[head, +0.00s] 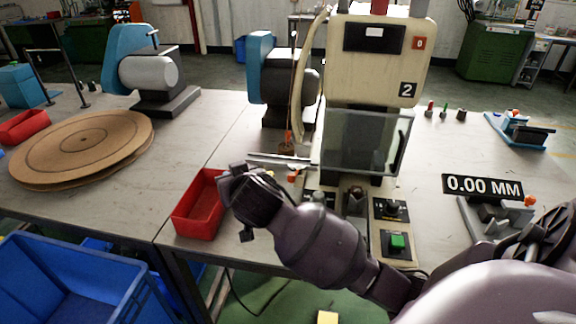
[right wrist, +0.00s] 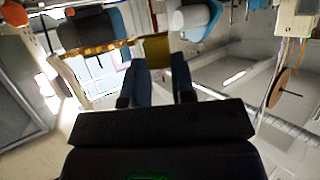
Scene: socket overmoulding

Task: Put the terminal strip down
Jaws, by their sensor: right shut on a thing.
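My right gripper (head: 243,200) is in front of the press, over the right end of the red bin (head: 196,208). In the right wrist view its two dark fingers (right wrist: 157,88) are closed on an olive-yellow piece (right wrist: 157,50), which appears to be the terminal strip. The piece extends past the fingertips. In the head view the gripper hides it, and I cannot tell whether it touches anything. My left gripper is in neither view.
The cream press (head: 377,65), marked 2, has a clear guard (head: 365,142). A green button (head: 397,241) is at the front. A round wooden board (head: 85,148) lies on the left table. A blue crate (head: 75,275) stands below left. A fixture (head: 495,215) is at right.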

